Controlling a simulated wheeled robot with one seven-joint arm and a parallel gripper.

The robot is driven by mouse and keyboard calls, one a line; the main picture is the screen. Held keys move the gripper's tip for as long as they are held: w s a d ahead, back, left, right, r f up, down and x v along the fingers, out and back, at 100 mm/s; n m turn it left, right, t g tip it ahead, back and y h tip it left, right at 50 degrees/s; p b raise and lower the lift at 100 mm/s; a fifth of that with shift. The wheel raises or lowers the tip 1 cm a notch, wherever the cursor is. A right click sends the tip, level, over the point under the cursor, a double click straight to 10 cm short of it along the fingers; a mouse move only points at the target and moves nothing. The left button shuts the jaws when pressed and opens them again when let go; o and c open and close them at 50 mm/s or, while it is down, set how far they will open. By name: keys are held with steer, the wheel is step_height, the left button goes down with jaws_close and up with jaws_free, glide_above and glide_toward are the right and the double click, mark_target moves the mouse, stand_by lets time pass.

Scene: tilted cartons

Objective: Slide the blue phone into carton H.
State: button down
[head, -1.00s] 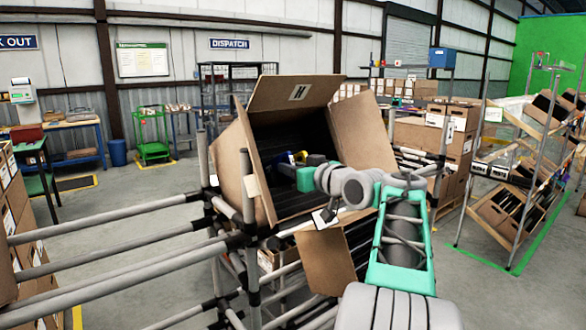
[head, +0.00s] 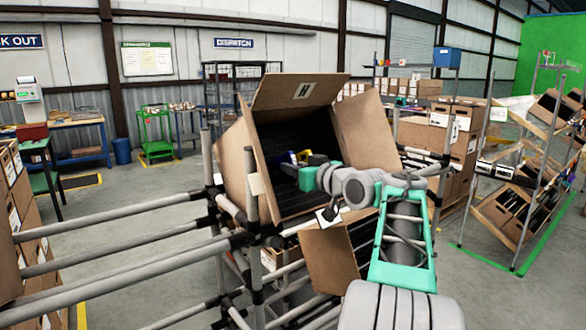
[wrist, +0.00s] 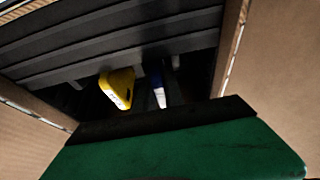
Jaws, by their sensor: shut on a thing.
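Carton H (head: 248,178) is a tilted brown box on a pipe rack, its open mouth facing me and its flap marked H raised. My gripper (head: 297,160) is inside the mouth, shut on the blue phone (wrist: 157,84). The phone shows edge-on beyond the green gripper body (wrist: 180,150) in the wrist view, with a pale strip on it. A yellow item (wrist: 117,88) with a dark patch is just left of it, near the dark slotted inner wall (wrist: 130,45). The fingertips and the phone's lower end are hidden in shadow.
Carton walls stand close on both sides of my gripper in the wrist view (wrist: 275,70). Grey rack pipes (head: 110,212) run left.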

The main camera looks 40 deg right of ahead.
steer(key=shift+w+f, duration=0.15)
steer(key=shift+w, duration=0.2)
stand_by(0.3)
stand_by(0.4)
steer(key=c, duration=1.3)
jaws_free()
steer(key=shift+c, duration=0.2)
steer(key=shift+s, duration=0.15)
steer(key=s+r, duration=0.4)
steer(key=s, duration=0.3)
steer(key=shift+s, duration=0.35)
steer(key=shift+d+r, duration=0.1)
steer(key=shift+r, duration=0.1)
